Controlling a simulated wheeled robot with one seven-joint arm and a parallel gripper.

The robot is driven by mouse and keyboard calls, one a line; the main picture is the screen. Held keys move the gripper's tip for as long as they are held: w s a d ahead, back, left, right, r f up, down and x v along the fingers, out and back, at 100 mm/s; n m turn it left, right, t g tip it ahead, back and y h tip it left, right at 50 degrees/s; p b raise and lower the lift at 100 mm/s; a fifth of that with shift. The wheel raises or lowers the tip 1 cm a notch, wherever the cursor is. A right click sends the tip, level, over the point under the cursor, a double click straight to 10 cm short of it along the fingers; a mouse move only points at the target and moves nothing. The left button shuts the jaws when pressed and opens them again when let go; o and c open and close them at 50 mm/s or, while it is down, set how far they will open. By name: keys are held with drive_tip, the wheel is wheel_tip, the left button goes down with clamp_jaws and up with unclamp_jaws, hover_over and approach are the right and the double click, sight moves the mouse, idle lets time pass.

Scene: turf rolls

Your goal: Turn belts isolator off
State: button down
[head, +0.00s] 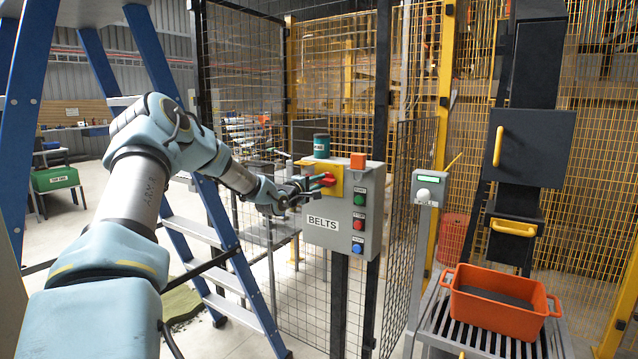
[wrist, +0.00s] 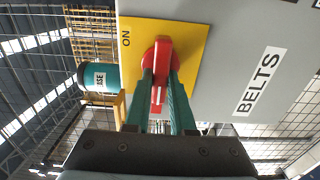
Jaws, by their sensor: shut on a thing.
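The belts isolator is a red rotary handle (head: 328,179) on a yellow plate (head: 336,189), on the upper left of a grey box marked BELTS (head: 342,230). In the wrist view the red handle (wrist: 161,62) stands between the two green fingers of my gripper (wrist: 162,88), which is shut on it. The yellow plate (wrist: 195,38) shows the word ON near its edge there. Any OFF mark is hidden or out of view. In the head view my gripper (head: 312,184) reaches the handle from the left.
Green, red and blue buttons (head: 358,224) run down the box's right side. A teal can (head: 321,146) and an orange block (head: 357,161) sit on top. A blue stepladder (head: 190,130) stands close by my arm. Mesh fencing (head: 245,75) is behind; an orange tub (head: 500,310) is at right.

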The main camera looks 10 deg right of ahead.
idle(0.5)
drive_tip(key=c, duration=0.8)
unclamp_jaws()
drive_tip(key=shift+o, duration=0.2)
drive_tip(key=shift+a, duration=0.1)
drive_tip(key=b+v, duration=0.3)
drive_tip(key=v, duration=0.7)
drive_tip(key=shift+s+a, duration=0.2)
drive_tip(key=shift+s, duration=0.1)
drive_tip(key=s+a+f+m+g+y, duration=0.4)
drive_tip(key=s+a+f+m+y, duration=0.2)
drive_tip(key=s+a+f+y, duration=0.6)
drive_tip(key=s+a+m+g, duration=0.2)
drive_tip(key=s+a, duration=0.3)
drive_tip(key=s, duration=0.6)
drive_tip(key=s+a+m+g+y, duration=0.1)
drive_tip(key=s+a+g, duration=0.3)
drive_tip(key=s, duration=0.8)
drive_tip(key=shift+s+a+f+m+g, duration=0.2)
drive_tip(key=shift+a+f+m+g, duration=0.15)
drive_tip(key=shift+a, duration=0.6)
